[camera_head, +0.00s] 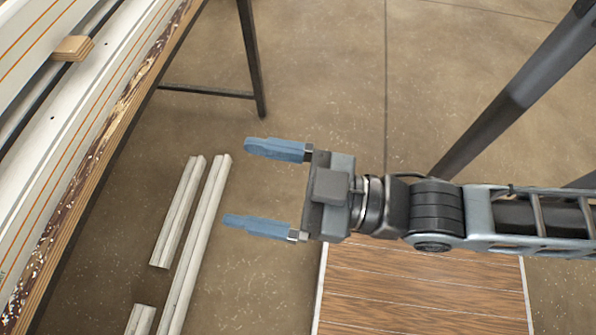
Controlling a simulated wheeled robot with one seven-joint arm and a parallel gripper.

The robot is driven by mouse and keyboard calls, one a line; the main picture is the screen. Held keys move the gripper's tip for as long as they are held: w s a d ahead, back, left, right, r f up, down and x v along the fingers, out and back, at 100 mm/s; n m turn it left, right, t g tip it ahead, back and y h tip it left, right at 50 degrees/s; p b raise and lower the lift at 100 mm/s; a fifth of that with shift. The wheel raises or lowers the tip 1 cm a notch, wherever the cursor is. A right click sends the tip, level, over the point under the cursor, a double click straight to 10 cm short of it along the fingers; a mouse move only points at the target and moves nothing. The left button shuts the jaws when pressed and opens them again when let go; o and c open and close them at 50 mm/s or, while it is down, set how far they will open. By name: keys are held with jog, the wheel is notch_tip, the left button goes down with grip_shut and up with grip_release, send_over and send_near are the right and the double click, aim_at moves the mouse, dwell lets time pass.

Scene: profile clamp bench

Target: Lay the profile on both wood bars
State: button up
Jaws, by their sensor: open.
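My gripper (256,187) is open and empty, its two blue fingers pointing left above the bare floor. Left of the fingers, a long pale bar (196,240) lies low down and slants from upper right to the bottom edge, where it is cut off. Beside it are a shorter pale bar (178,212) and the end of another (141,320). The fingers touch none of them. I cannot tell for sure which piece is the profile. A small wood piece (73,48) sits on the bench at upper left; a second wood bar cannot be made out.
The bench (103,128) fills the left side, with long white strips with orange lines on it and a worn wooden edge. Its dark leg (251,60) stands at the top. A brown plank surface (420,290) lies below my arm. Bare floor (330,80) is free above the gripper.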

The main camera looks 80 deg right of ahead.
jog(key=s+d+f+g, duration=0.3)
jog(key=s, duration=0.4)
jog(key=shift+s+f+m+g, duration=0.25)
jog(key=shift+s+m+g, duration=0.1)
jog(key=shift+m+g, duration=0.05)
